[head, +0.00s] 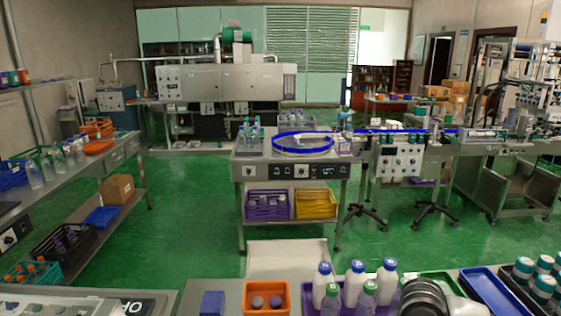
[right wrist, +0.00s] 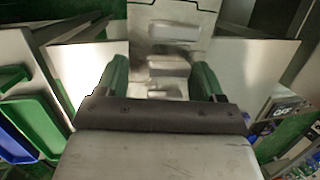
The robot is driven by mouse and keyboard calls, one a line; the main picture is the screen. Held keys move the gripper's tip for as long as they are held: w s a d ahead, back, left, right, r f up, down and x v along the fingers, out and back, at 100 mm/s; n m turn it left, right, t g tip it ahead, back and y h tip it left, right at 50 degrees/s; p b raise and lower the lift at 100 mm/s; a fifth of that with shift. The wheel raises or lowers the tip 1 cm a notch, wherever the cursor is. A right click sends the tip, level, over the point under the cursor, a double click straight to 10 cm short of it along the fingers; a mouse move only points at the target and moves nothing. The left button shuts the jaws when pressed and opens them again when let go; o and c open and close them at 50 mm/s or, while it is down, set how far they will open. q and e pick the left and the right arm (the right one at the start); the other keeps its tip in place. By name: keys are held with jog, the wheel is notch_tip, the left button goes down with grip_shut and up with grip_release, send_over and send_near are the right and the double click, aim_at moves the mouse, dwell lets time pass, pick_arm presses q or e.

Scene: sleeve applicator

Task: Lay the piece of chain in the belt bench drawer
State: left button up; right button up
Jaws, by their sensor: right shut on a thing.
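In the right wrist view, my right gripper (right wrist: 161,80) has its green fingers on either side of a silver metal piece (right wrist: 168,68) with plate-like parts. It looks like the piece of chain, and the gripper is shut on it. The dark gripper body hides the near end of the piece. My left gripper is not in view.
A near worktop holds an orange bin (head: 266,298), white bottles (head: 356,283) and a blue tray (head: 487,291). Purple (head: 268,204) and yellow (head: 316,204) crates sit under the middle bench. Green floor (head: 195,215) is clear to its left.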

dwell(0.3)
jog(key=shift+w+a+f+m+p, duration=0.2)
jog(key=shift+a+f+m+p, duration=0.15)
jog(key=shift+m, duration=0.45)
jog(key=w+a+f+m+t+y+p, duration=0.1)
jog(key=a+f+m, duration=0.5)
jog(key=m, duration=0.8)
jog(key=shift+w+a+f+t+p, duration=0.15)
jog(key=shift+w+f+t+p, duration=0.25)
jog(key=shift+t+p, duration=0.95)
jog(key=shift+w, duration=0.1)
jog(key=p+x, duration=0.1)
jog(key=x, duration=0.1)
jog(key=d+x, duration=0.1)
jog(key=x, duration=0.2)
jog(key=d+p+x, duration=0.1)
jog(key=x, duration=0.2)
jog(key=shift+s+a+f+p, duration=0.1)
jog(key=shift+s+f+p, duration=0.25)
jog(key=shift+f, duration=0.4)
